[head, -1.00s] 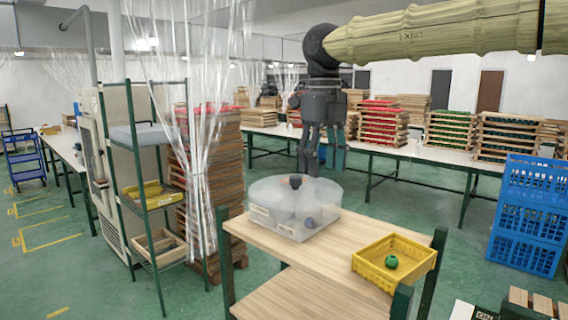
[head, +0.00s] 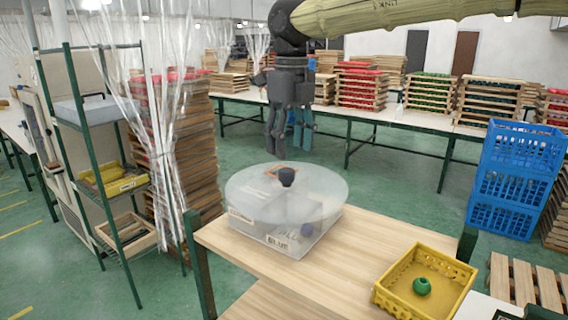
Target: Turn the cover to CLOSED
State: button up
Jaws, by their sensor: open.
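The cover (head: 325,183) is a round translucent disc with a dark knob (head: 287,176) at its middle. It lies on a translucent box (head: 312,240) on the wooden bench top. A small orange mark shows beside the knob; I cannot read any CLOSED marking. My gripper (head: 276,154) is open and empty, pointing down above and behind the cover, apart from the knob.
A yellow crate (head: 448,270) with a green ball (head: 422,286) stands at the right of the bench top (head: 365,235). A wire shelf (head: 85,150) and clear strip curtain (head: 150,110) are at left. Blue crates (head: 515,180) are stacked at right.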

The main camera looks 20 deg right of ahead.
aim_at(286, 169)
jog(key=w+f, duration=0.1)
jog(key=f, duration=0.1)
jog(key=w+f, duration=0.1)
jog(key=f, duration=0.1)
jog(key=w+f+p, duration=0.1)
jog(key=f, duration=0.1)
jog(key=shift+w+a+f, duration=0.15)
jog(key=shift+w+f, duration=0.1)
jog(key=shift+w, duration=0.1)
jog(key=shift+w+f, duration=0.1)
jog(key=shift+f, duration=0.15)
jog(key=shift+s, duration=0.3)
jog(key=shift+s+r, duration=0.25)
jog(key=shift+s, duration=0.8)
jog(key=shift+w+f, duration=0.45)
jog(key=shift+w, duration=0.4)
jog(key=c, duration=0.7)
jog(key=shift+s+r, duration=0.15)
jog(key=shift+s, duration=0.05)
grip_shut()
